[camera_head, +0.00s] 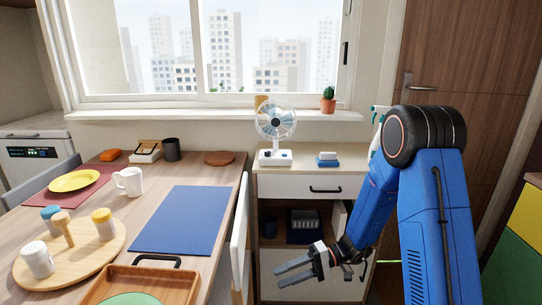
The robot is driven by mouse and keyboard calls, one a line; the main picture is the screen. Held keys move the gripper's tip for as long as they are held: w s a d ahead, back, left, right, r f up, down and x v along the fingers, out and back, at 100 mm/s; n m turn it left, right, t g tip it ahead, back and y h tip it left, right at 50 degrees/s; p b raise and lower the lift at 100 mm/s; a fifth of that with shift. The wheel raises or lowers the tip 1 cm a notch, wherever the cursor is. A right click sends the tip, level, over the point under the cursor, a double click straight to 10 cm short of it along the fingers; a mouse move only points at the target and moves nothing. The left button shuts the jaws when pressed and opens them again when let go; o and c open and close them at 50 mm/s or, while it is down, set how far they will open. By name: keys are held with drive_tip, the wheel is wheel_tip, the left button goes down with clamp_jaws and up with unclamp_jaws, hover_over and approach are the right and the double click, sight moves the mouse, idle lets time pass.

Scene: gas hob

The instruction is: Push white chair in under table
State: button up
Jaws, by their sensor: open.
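The white chair (239,238) stands at the right edge of the wooden table (158,183). Its backrest shows almost edge-on, upright, a little out from the table edge; its seat and legs are hidden or out of frame. My gripper (281,275) is open and empty, to the right of the chair back, with its fingers pointing left toward it. A gap shows between the fingertips and the chair in the picture; the depth between them is hard to tell.
A blue placemat (184,220), a wooden tray (180,283), a round board (110,262) with jars, and a white mug (129,181) are on the table. A white cabinet (312,184) carrying a fan (276,122) stands behind my gripper. A grey chair (42,180) is at left.

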drive_tip(key=s+d+r+m+t+h, duration=0.1)
drive_tip(key=s+d+r+t+h, duration=0.3)
drive_tip(key=s+d+r+h, duration=0.3)
drive_tip(key=s+d+r+m+t+h, duration=0.1)
drive_tip(key=s+d+r+t+h, duration=0.4)
drive_tip(key=s+d+r, duration=0.8)
drive_tip(key=shift+s+d+m+h, duration=0.4)
drive_tip(key=shift+s+d+h, duration=1.2)
drive_tip(key=shift+d, duration=0.55)
